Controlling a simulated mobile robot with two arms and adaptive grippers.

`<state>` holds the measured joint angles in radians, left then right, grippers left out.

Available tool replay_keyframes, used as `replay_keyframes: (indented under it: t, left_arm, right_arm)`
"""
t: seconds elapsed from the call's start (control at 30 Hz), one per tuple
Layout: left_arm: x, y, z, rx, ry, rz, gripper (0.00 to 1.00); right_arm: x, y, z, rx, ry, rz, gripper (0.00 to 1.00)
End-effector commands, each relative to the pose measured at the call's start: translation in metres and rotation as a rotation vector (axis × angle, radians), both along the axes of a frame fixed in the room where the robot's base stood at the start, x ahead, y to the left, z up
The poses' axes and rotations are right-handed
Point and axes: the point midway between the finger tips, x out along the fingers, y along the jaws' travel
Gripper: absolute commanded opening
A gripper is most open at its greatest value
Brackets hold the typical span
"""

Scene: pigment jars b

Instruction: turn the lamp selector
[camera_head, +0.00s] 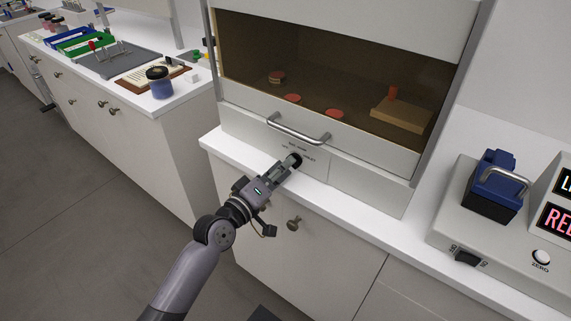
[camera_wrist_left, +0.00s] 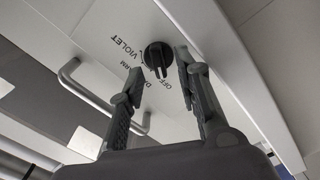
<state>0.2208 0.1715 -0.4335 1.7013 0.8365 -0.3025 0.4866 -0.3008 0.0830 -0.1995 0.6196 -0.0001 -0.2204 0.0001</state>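The lamp selector is a round black knob (camera_head: 296,159) with a raised grip bar, on the white front panel below the hood's handle. In the left wrist view the knob (camera_wrist_left: 158,57) has printed labels around it, including VIOLET and OFF. I cannot tell for sure which label it points to. My left gripper (camera_head: 287,168) is open at the knob. In the wrist view its two fingertips (camera_wrist_left: 160,64) appear on either side of the knob, with visible gaps and nothing held. I cannot tell how far the tips are from the panel. My right gripper is not in view.
A metal bar handle (camera_head: 298,131) sticks out just above the knob. A white counter ledge (camera_head: 248,160) runs below the panel, with a cabinet knob (camera_head: 294,223) lower down. A device with a blue block (camera_head: 489,185) stands at right.

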Motion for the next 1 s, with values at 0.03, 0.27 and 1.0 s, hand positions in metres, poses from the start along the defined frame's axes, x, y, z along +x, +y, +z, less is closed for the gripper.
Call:
replay_keyframes:
  t: [0.03, 0.27, 1.0]
  left_arm:
    - [0.0046, -0.0032, 0.0009, -0.001, -0.001, 0.000, 0.31]
    - [0.0116, -0.0086, 0.0003, 0.001, -0.001, 0.000, 0.31]
    - [0.0111, -0.0080, -0.0002, 0.001, 0.000, 0.000, 0.00]
  right_arm:
    - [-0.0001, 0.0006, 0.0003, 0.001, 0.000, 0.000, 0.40]
    - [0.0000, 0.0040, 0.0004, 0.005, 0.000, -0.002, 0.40]
    - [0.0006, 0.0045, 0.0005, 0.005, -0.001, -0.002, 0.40]
